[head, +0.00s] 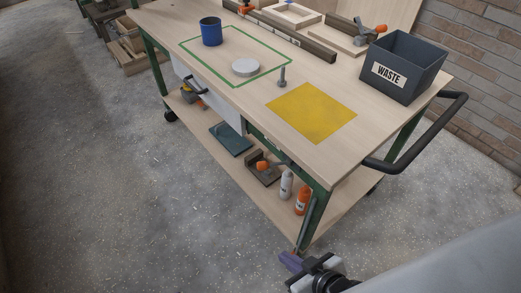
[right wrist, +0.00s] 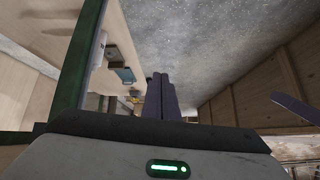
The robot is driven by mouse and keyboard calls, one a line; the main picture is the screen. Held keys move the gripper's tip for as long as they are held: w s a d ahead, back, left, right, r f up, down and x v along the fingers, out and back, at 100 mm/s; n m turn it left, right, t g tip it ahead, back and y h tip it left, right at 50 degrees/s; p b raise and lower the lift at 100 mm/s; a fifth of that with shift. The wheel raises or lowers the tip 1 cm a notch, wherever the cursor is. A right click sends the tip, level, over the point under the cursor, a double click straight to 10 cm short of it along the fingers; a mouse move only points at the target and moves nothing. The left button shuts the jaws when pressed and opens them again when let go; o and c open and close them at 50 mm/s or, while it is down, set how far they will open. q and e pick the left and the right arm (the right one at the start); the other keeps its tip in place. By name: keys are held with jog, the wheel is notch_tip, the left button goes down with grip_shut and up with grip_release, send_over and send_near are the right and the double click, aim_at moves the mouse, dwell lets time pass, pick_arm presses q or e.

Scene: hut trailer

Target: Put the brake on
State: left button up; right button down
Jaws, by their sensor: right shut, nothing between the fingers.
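The cart (head: 215,160) has a wooden top, green legs and a lower shelf. A black caster (head: 170,116) shows under its far left leg, and part of another (head: 372,188) shows under the right side. No brake lever can be made out on either. The near corner's caster is not visible. My right gripper (head: 288,262) is low beside the foot of the near leg, with its purple fingers together and empty. Its shut fingers also show in the right wrist view (right wrist: 161,95), pointing along the cart's side over the floor. I cannot tell whether they touch the cart. My left gripper is not in view.
A black push handle (head: 425,135) sticks out at the cart's right end. A waste bin (head: 402,68), blue cup (head: 211,31) and yellow mat (head: 312,113) are on top. Bottles (head: 301,201) stand on the lower shelf. Concrete floor lies open at left; a brick wall is behind.

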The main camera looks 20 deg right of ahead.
jog(key=w+a+r+y+p, duration=0.1)
jog(key=w+a+r, duration=0.2)
jog(key=w, duration=0.2)
jog(key=w+a+r+p, duration=0.1)
jog(key=w+a+r, duration=0.1)
jog(key=w, duration=0.2)
notch_tip(320, 180, up, 18)
jog(key=m+g+h+p, duration=0.3)
jog(key=m+g+h, duration=0.1)
jog(key=h, duration=0.1)
send_over(271, 164)
jog(key=s+a, duration=0.1)
jog(key=a, duration=0.2)
jog(key=shift+s+d+r+y, duration=0.15)
jog(key=shift+d+y, duration=0.1)
jog(key=shift+y, duration=0.05)
jog(key=x, duration=1)
jog(key=shift+b, duration=0.3)
jog(key=shift+s, duration=0.1)
